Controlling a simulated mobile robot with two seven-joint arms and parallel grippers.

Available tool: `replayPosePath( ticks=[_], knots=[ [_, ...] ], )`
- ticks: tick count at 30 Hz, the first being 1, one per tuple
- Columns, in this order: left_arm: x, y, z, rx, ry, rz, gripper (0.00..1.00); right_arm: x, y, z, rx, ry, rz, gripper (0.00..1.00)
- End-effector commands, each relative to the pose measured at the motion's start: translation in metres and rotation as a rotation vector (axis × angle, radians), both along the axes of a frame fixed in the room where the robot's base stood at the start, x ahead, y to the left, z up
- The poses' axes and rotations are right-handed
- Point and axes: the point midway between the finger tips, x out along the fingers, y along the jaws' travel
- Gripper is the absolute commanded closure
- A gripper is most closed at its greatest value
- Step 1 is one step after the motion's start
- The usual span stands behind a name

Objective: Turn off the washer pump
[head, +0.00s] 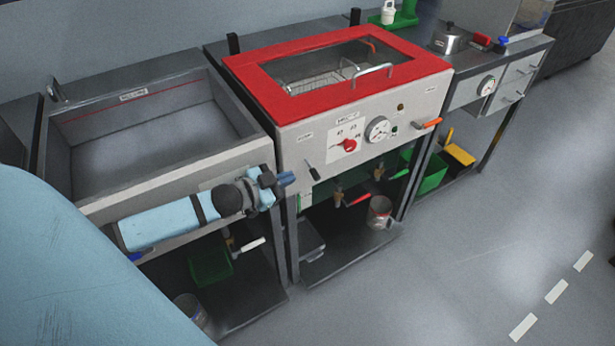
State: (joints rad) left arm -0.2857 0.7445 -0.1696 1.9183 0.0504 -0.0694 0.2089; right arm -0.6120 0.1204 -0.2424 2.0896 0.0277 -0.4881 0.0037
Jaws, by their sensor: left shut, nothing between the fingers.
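The washer (297,141) stands in the middle with a red-framed, windowed lid (258,80), which is closed. A dark lever-like switch (312,170) sticks out at the panel's lower left. The labels are too small to read. My left gripper (288,178), with blue fingers, is shut and empty. It is just left of the dark switch, near the washer's left front corner, with a small gap visible between them. My right gripper is out of view.
An open grey sink basin (160,112) stands left of the washer. An orange handle (432,123) juts from the washer's right front. A bench with a gauge (487,86) stands further right. Shelves below hold green bins (210,265) and a can (379,211). The floor at right is clear.

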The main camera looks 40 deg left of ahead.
Motion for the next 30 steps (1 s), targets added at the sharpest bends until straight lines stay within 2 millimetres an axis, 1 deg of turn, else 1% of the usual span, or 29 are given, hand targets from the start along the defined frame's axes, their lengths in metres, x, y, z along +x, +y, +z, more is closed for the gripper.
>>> replayPosePath(
  ticks=[1,8,9,12,18,30],
  knots=[
    [0.01,-0.003,-0.001,-0.001,-0.004,-0.001,1.0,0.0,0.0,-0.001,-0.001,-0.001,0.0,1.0],
    [0.047,-0.015,-0.009,0.0,-0.002,0.0,1.0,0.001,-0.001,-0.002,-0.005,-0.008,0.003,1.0],
    [0.051,-0.015,-0.016,0.0,0.0,0.001,1.0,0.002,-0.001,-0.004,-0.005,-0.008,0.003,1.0],
    [0.059,-0.014,-0.027,0.0,0.0,0.0,1.0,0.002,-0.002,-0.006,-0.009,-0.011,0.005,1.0],
    [0.069,-0.012,-0.039,0.0,0.0,0.0,1.0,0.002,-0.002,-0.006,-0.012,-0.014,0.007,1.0],
    [0.071,-0.012,-0.042,0.012,-0.005,0.0,1.0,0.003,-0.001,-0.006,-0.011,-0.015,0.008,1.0]
  ],
)
